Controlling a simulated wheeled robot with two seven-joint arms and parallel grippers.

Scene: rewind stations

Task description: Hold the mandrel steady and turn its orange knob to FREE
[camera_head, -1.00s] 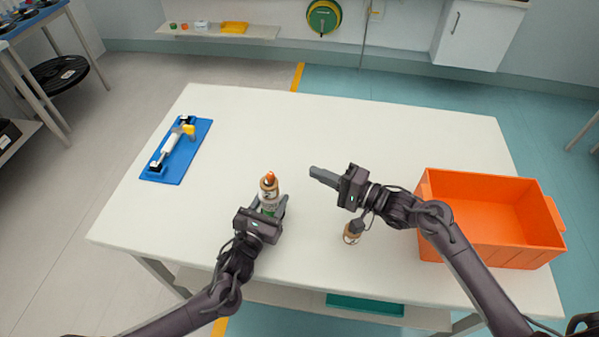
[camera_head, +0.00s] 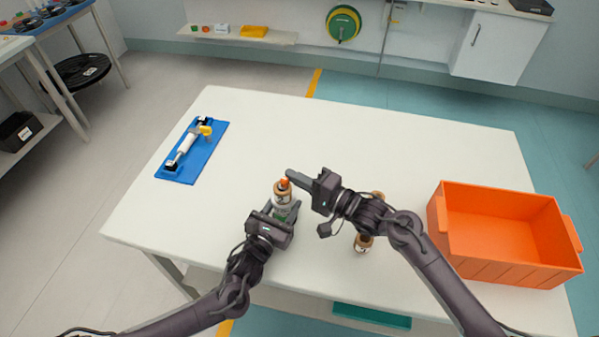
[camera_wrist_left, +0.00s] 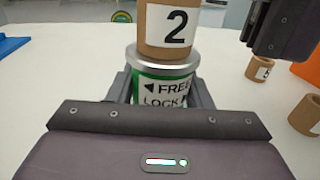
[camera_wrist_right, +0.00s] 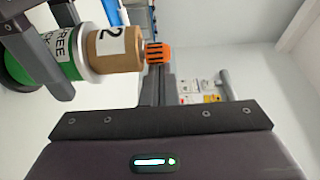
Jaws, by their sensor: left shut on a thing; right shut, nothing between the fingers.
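The mandrel stands upright on the white table, with a cardboard core marked 2 (camera_wrist_left: 168,28) around its upper part and an orange knob (camera_head: 284,183) on top. Its green body (camera_wrist_left: 160,88) carries the words FREE and LOCK with arrows, below a metal collar. My left gripper (camera_head: 285,212) is shut on the green body, one finger on each side. My right gripper (camera_head: 291,175) is shut and empty, its fingertips right beside the knob. In the right wrist view the knob (camera_wrist_right: 158,53) shows at the fingertips; I cannot tell whether they touch it.
Two loose cardboard cores (camera_head: 363,243) (camera_head: 378,196) stand near my right forearm. An orange crate (camera_head: 505,272) is at the table's right. A blue mat (camera_head: 207,165) with a white roller and yellow handle lies at the left. The table's back middle is clear.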

